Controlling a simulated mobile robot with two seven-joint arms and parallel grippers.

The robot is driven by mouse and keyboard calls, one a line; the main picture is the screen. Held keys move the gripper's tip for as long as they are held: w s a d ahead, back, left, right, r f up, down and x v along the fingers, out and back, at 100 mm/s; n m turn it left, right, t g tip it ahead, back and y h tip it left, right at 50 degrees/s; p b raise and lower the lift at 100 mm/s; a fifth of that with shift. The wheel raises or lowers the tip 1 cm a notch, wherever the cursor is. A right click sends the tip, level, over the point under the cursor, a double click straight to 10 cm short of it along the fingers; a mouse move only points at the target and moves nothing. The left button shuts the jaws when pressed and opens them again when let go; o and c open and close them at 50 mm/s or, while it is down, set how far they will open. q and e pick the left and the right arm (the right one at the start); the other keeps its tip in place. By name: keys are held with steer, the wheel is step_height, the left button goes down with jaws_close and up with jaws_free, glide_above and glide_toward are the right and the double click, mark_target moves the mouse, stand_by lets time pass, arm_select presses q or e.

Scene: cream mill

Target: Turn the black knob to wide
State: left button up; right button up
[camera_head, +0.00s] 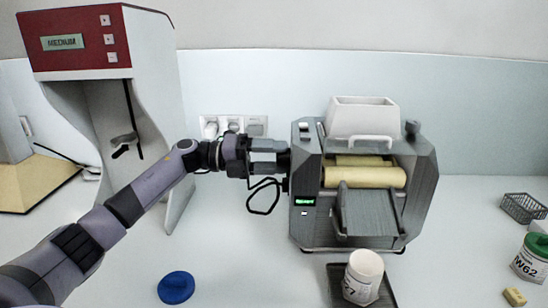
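The grey mill (424,190) stands on the bench right of centre, with two cream rollers (376,177) in its front opening. A small dark knob (411,129) shows on top at its right end. My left gripper (286,161) reaches in from the left, its tip at the mill's left side panel. I cannot tell whether it touches the panel or what lies between its fingers. Any knob on that left side is hidden behind the gripper. A small lit green display (305,201) sits on the mill's front left; its text is too small to read. My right gripper is out of view.
A white hopper (362,117) tops the mill. A white jar (363,275) stands on a dark tray (338,287) in front. A blue lid (176,287) lies front left. A red-topped machine (85,45) reading MEDIUM stands left. A labelled jar (530,260) and wire basket (522,208) are right.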

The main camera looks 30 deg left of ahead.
arm_select(q)
steer(key=shift+o, duration=0.2)
steer(key=shift+a, duration=0.1)
steer(key=b+v, duration=0.2)
steer(key=v, duration=0.5)
steer(key=shift+s, duration=0.15)
stand_by(0.4)
